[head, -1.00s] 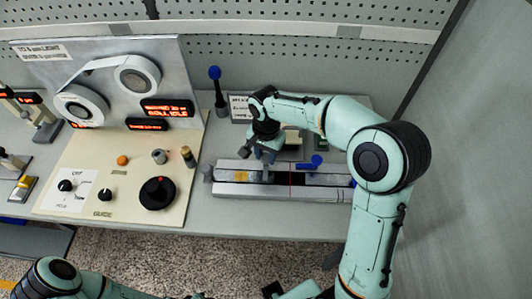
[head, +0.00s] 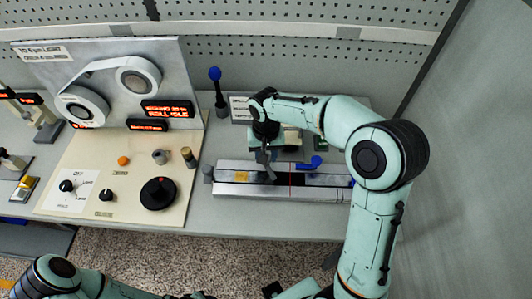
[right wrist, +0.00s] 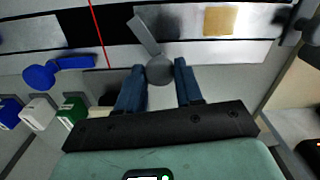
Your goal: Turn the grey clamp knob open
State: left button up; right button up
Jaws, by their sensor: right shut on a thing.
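The grey clamp knob (right wrist: 159,70) is a round disc with a flat arm that reaches over the slot of the long pale rail (head: 225,190). In the head view the knob's arm (head: 268,170) shows just below my right gripper (head: 263,149), slanting down and slightly right. In the right wrist view my right gripper (right wrist: 160,83) has its two blue fingers on either side of the disc, shut on it. The wrist hides part of the knob in the head view. My left arm shows at the bottom left, but its gripper is out of the picture.
A blue lever (head: 316,161) sits on the rail just right of the knob. A blue-topped post (head: 217,90) stands behind, to the left. A control panel (head: 125,205) with a black dial lies left of the rail. The bench front is clear.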

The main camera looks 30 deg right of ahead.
jog(key=n, duration=0.6)
jog(key=shift+n+p, duration=0.3)
jog(key=shift+p, duration=0.05)
pick_arm(q)
jog(key=shift+w+r+p, duration=0.35)
jog(key=shift+w+r, duration=0.4)
jog(key=shift+r, duration=0.2)
pick_arm(e)
jog(key=n, duration=0.5)
jog(key=shift+n, duration=0.3)
jog(key=o, duration=1)
jog(key=shift+o, duration=0.2)
pick_arm(q)
jog(key=shift+w+r+p, duration=0.7)
jog(key=shift+w+r, duration=0.2)
jog(key=shift+r, duration=0.05)
pick_arm(e)
notch_tip(320, 180, up, 13)
jog(key=shift+r, duration=0.2)
